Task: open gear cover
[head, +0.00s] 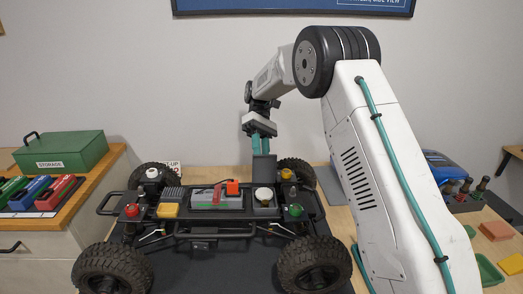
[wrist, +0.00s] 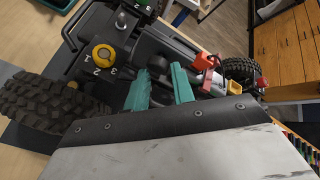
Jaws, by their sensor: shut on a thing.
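The crawler (head: 215,230) stands on a dark mat with its top deck facing up. The gear cover (head: 264,168) shows as a dark plate standing upright on the right part of the deck, behind a white round part (head: 263,194). My gripper (head: 261,150) comes down from above, its teal fingers at the top edge of this plate, shut on it. In the wrist view the two teal fingers (wrist: 161,90) stand a little apart with dark material between them. The cover's hinge and lower edge are hard to make out.
A green storage box (head: 62,150) and coloured packs stand on the left cabinet. Coloured trays and blocks lie at right.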

